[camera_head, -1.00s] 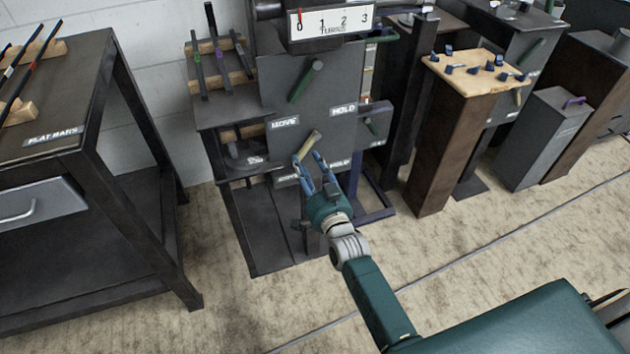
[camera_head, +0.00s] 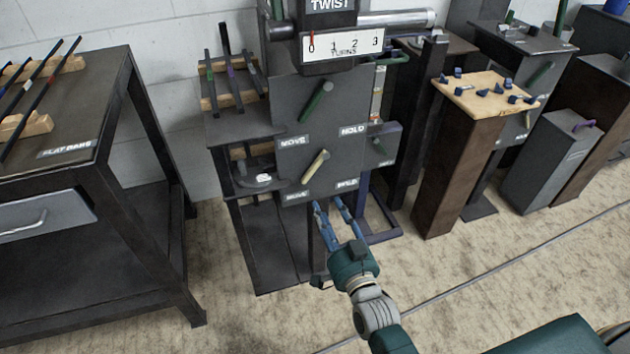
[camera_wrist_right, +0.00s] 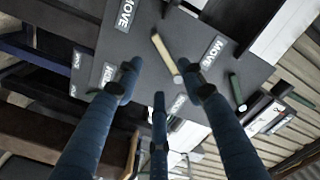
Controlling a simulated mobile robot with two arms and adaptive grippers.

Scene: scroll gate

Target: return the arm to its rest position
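My right gripper (camera_head: 329,203) is open and empty, its blue fingers pointing up just below the grey panel (camera_head: 345,110). The cream handle (camera_head: 315,167) on that panel stands tilted above the fingertips, with a visible gap. In the right wrist view the spread fingers (camera_wrist_right: 160,75) frame the panel, and the cream handle (camera_wrist_right: 165,54) shows between and beyond them with nothing gripping it. A green handle (camera_head: 315,101) sits higher on the panel, also tilted. My left gripper is not in view.
A TURNS scale (camera_head: 342,46) above the panel has its red pointer near 0. A dark bench (camera_head: 85,110) with bars stands at left. A wood-topped pedestal (camera_head: 460,150) with small blue pieces stands at right. Open floor (camera_head: 500,280) lies at front right.

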